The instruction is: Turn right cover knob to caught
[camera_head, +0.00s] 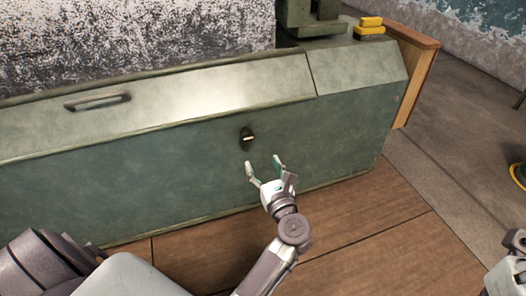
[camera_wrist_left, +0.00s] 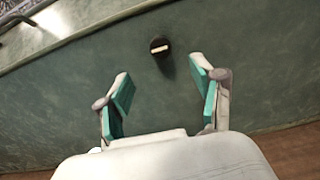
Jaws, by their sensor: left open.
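The cover knob (camera_head: 247,138) is a small dark round knob with a pale bar across its face, on the front of a green metal cabinet (camera_head: 130,180). In the left wrist view the knob (camera_wrist_left: 160,47) sits beyond the fingertips, between their lines, with its pale bar lying nearly level. My left gripper (camera_head: 264,166) is open and empty, just below and right of the knob in the head view, apart from it. In the left wrist view its two teal-padded fingers (camera_wrist_left: 166,82) stand wide apart. No other knob shows. Part of my right arm may show at the lower right edge; its jaws cannot be made out.
A recessed handle (camera_head: 97,102) is on the cabinet's sloped top at left. Yellow blocks (camera_head: 369,26) and a green metal piece (camera_head: 312,17) stand on top at right. A wooden panel (camera_head: 415,70) closes the right end. The wooden floor (camera_head: 350,230) in front is clear.

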